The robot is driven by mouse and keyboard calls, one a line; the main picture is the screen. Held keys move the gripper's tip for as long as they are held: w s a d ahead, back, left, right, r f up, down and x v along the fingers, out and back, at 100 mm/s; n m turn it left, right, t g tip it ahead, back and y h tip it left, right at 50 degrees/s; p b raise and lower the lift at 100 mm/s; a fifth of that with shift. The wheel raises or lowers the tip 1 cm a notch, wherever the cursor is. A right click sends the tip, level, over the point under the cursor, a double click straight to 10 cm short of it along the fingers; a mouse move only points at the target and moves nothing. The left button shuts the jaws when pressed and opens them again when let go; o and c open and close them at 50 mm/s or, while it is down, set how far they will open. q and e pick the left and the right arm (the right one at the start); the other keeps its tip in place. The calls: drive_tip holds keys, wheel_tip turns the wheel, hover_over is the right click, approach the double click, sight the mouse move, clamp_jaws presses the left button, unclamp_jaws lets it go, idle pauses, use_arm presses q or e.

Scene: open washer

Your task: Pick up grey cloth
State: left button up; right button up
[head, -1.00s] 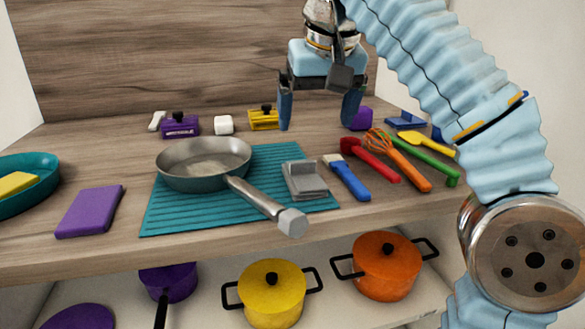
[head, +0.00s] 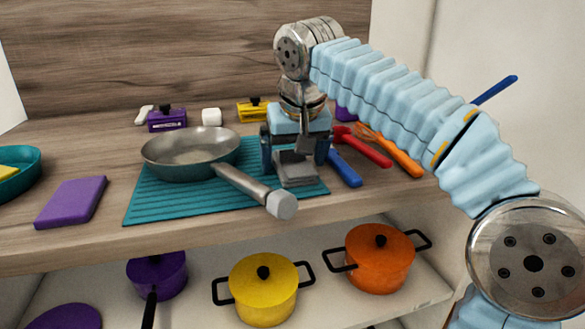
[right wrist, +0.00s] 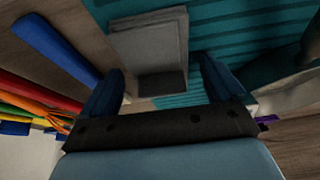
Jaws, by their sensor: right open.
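The grey cloth (head: 297,172) lies folded on the right part of the teal ribbed mat (head: 150,205), beside the pan's handle. My right gripper (head: 295,160) is open just over it, with one blue finger on each side of the cloth. In the right wrist view the cloth (right wrist: 155,55) shows ahead of and between the two open fingers (right wrist: 160,88). I cannot tell whether the fingers touch it. My left gripper is not in view.
A blue-handled utensil (head: 345,168) and a red one (head: 370,150) lie close to the right. A purple block (head: 70,202) lies left. Pots stand on the shelf below.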

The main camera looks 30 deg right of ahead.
drive_tip(key=c, duration=1.1)
drive_tip(key=shift+r, duration=0.1)
drive_tip(key=shift+c, duration=0.2)
